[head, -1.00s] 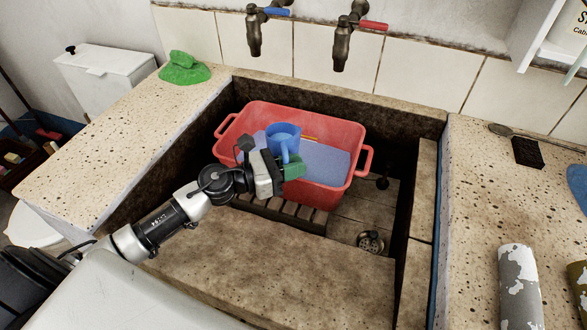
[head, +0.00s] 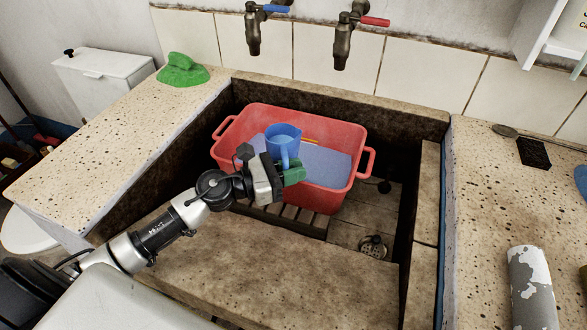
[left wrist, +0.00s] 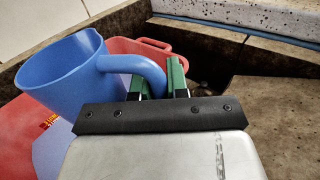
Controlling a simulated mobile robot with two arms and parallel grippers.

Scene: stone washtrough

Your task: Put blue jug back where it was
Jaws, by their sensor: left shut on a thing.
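The blue jug (head: 284,143) is at the red tub, over its near part in the head view, and looks roughly upright. In the left wrist view the blue jug (left wrist: 65,75) is at the left, with its handle running to the gripper. My left gripper (head: 292,172) has green fingers, which show in the left wrist view (left wrist: 158,82) on both sides of the jug's handle. It is shut on the handle. My right gripper is not in view.
The red tub (head: 358,185) stands in the stone trough (head: 270,255), holding something bluish, perhaps water. Two taps hang above the back edge. A green cloth-like lump (head: 182,70) lies on the left ledge. A worn cylinder (head: 531,285) and dark block (head: 533,153) are on the right ledge.

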